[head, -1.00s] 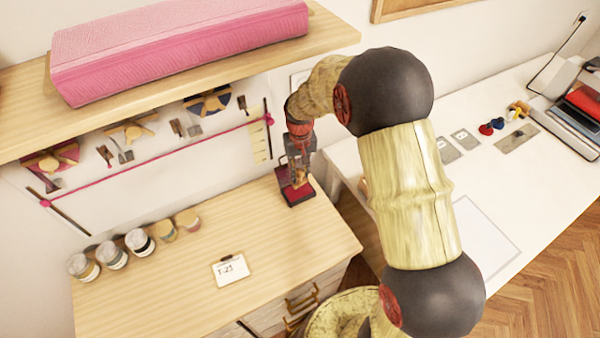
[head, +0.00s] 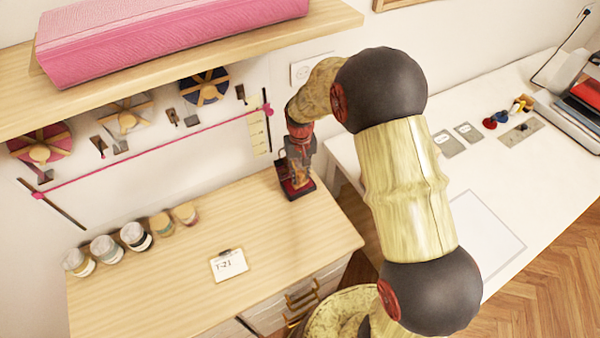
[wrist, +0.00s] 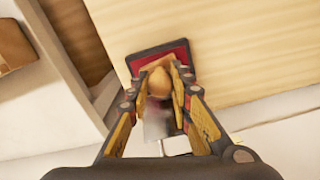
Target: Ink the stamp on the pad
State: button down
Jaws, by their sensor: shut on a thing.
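The ink pad (head: 306,191) is a dark square tray with a red surface on the wooden cabinet top, near its back right corner. It also shows in the wrist view (wrist: 181,48). My gripper (head: 297,178) is directly over the pad, pointing down. In the wrist view my gripper (wrist: 165,76) is shut on the stamp (wrist: 159,82), which has a rounded wooden knob and a wooden base. The stamp's base lies over the red surface. I cannot tell whether its underside touches the ink. The fingers hide most of the stamp in the head view.
A small card marked T-21 (head: 229,265) lies on the cabinet top. Several jars (head: 135,236) stand along its left back. A shelf with a pink roll (head: 170,35) overhangs the back. A white table (head: 450,185) stands to the right.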

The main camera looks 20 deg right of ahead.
jog(key=shift+f+b, duration=0.3)
jog(key=shift+f, duration=0.3)
dwell(0.4)
jog(key=shift+s+f, duration=0.35)
jog(key=shift+f, duration=0.25)
dwell(0.8)
jog(key=shift+r, duration=0.1)
jog(key=shift+w+r+p, duration=0.15)
jog(key=shift+r+p, duration=0.4)
jog(key=shift+r, duration=0.45)
jog(key=shift+w+r+p, duration=0.15)
jog(key=shift+r+p, duration=0.4)
jog(key=shift+r, duration=0.4)
jog(key=shift+r+p, duration=1.1)
jog(key=shift+r, duration=0.7)
jog(key=shift+f, duration=0.1)
